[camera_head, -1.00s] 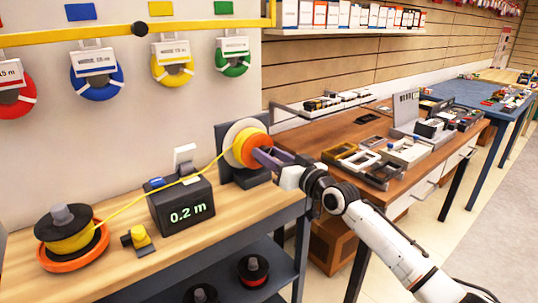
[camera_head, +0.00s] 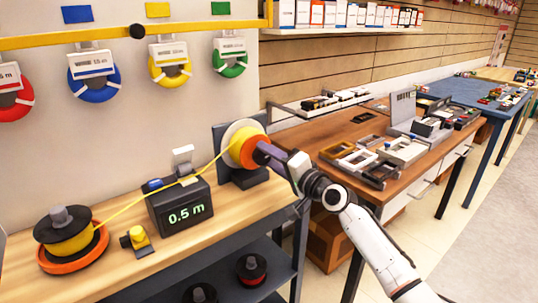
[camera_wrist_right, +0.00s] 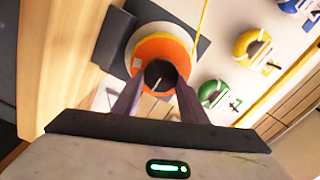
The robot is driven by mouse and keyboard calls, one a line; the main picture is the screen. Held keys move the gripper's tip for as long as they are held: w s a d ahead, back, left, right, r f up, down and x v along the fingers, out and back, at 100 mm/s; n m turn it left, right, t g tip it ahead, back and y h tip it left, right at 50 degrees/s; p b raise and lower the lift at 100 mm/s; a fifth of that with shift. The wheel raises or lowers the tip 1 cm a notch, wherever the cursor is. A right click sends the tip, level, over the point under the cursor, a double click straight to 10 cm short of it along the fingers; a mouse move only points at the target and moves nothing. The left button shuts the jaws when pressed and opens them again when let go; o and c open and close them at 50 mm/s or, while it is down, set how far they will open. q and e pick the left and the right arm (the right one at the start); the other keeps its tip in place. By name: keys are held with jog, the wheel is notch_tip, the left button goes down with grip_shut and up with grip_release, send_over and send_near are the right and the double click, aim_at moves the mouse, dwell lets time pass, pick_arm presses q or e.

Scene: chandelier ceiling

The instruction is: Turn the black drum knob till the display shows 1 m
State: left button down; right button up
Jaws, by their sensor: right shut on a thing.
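The black drum knob (camera_wrist_right: 160,75) sits at the centre of the orange drum (camera_wrist_right: 163,52), with a pale mark line on it, in the right wrist view. My right gripper (camera_head: 262,152) is shut on the knob, its two purple fingers on either side of it. In the head view the fingers hide most of the knob. The drum (camera_head: 243,147) stands upright on a dark bracket (camera_head: 226,139). The display (camera_head: 187,213) on the black box reads 0.5 m in green. A yellow line (camera_head: 135,205) runs from the drum past the box to the spool. My left gripper is not in view.
A yellow spool in an orange tray (camera_head: 73,261) stands at the left of the wooden bench. A small yellow clamp-like part (camera_head: 136,239) lies beside it. Coloured rings (camera_head: 95,76) hang on the wall. A brown table (camera_head: 345,130) with trays stands to the right.

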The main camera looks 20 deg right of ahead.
jog(key=m+p, duration=0.1)
jog(key=m, duration=0.2)
jog(key=shift+f+m, duration=0.15)
jog(key=shift+m, duration=0.25)
jog(key=shift+f+m+p, duration=0.15)
jog(key=shift+m+p, duration=0.2)
jog(key=shift+m, duration=0.6)
jog(key=shift+f+m+p, duration=0.1)
jog(key=shift+m+p, duration=0.2)
jog(key=shift+m, duration=0.65)
jog(key=o, duration=1)
jog(key=shift+o, duration=0.2)
jog(key=p+v, duration=0.1)
jog(key=v, duration=0.9)
jog(key=shift+s, duration=0.2)
